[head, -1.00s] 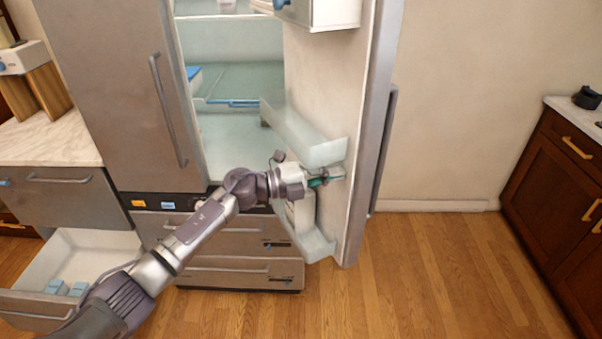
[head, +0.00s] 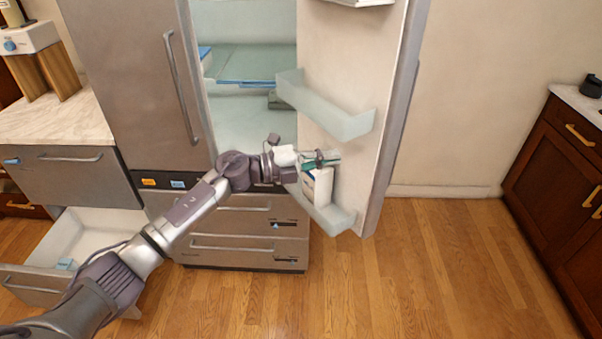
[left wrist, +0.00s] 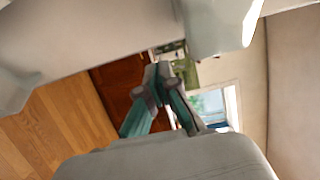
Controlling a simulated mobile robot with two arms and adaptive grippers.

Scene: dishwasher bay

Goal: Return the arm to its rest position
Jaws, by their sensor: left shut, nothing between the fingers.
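My left arm (head: 195,215) reaches in from the lower left of the head view. Its gripper (head: 330,158) is at the inner side of the open fridge door (head: 395,130), between the upper door shelf (head: 335,115) and the lower door shelf (head: 333,218). In the left wrist view the gripper's fingers (left wrist: 160,72) meet at the tips, with nothing between them. A white carton-like item (head: 318,188) stands in the lower door shelf, just below the gripper and partly hidden by it. My right gripper is not in view.
The fridge interior (head: 245,120) is open behind the arm. An open drawer (head: 90,235) with a small light-blue item (head: 66,264) is at the lower left. A counter (head: 50,115) stands left, dark cabinets (head: 560,170) right. The wooden floor (head: 440,270) between is clear.

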